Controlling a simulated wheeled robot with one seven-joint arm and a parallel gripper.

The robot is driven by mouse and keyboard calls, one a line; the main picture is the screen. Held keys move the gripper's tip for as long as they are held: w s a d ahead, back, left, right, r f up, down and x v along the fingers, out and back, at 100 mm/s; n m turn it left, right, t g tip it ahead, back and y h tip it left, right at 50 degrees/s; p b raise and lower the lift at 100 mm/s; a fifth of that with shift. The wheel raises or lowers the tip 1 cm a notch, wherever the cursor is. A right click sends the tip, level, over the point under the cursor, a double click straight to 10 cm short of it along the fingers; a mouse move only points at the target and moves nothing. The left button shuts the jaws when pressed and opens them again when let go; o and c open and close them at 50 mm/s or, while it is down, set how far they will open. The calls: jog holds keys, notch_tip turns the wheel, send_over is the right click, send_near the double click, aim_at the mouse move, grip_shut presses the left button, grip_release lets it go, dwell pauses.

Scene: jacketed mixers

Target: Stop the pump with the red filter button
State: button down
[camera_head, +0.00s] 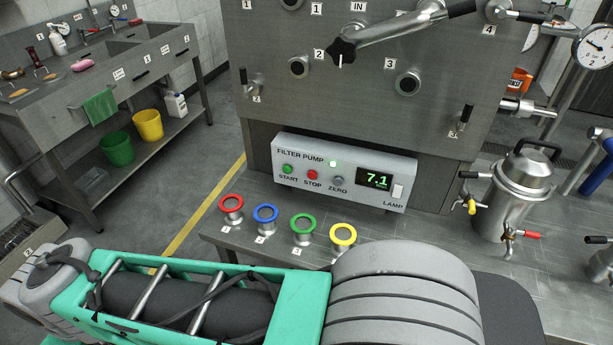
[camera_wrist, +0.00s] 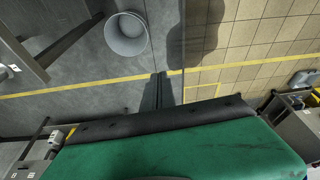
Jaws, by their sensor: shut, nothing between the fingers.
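The filter pump box (camera_head: 345,190) is a pale panel at the foot of the steel mixer front. Its red STOP button (camera_head: 312,175) sits between the green START button (camera_head: 288,169) and the grey ZERO button (camera_head: 337,181). My gripper (camera_wrist: 158,90) shows in the wrist view as narrow dark fingers, shut and empty, over the floor. The panel is not in that view. The head view shows my arm across the bottom, with no fingers visible.
A steel canister (camera_head: 515,190) with taps stands at right. A handled lever (camera_head: 395,30) juts out above. A grey bucket (camera_wrist: 127,34) stands on the floor.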

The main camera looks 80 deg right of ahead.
aim_at(312, 175)
jog(key=s+d+f+m+g+h, duration=0.1)
jog(key=d+m+h, duration=0.1)
jog(key=d+m, duration=0.5)
jog(key=s+d+f+m+g+h, duration=0.1)
jog(key=d+f+m+h, duration=0.1)
jog(key=d, duration=0.8)
jog(key=s+d+f+m+g+h, duration=0.1)
jog(key=d+m+h, duration=0.1)
jog(key=d+m, duration=0.5)
jog(key=s+d+m+g+h, duration=0.1)
jog(key=s+d+m+g, duration=0.1)
jog(key=s+d, duration=0.4)
jog(key=s+d+m+g+h+p, duration=0.1)
jog(key=s+d+m+g, duration=0.1)
jog(key=s+d+m, duration=0.2)
jog(key=s+d+r+m+g, duration=0.1)
jog(key=s+d+m+g, duration=0.1)
jog(key=s+d, duration=0.5)
jog(key=shift+s+d+m+g+h, duration=0.2)
jog(key=shift+s+m, duration=0.1)
jog(key=shift+s, duration=0.45)
jog(key=shift+s+d+m+g+h, duration=0.2)
jog(key=shift+s+m, duration=0.1)
jog(key=shift+s, duration=0.45)
jog(key=d, duration=0.8)
jog(key=shift+s+d+b, duration=0.3)
jog(key=shift+f, duration=0.1)
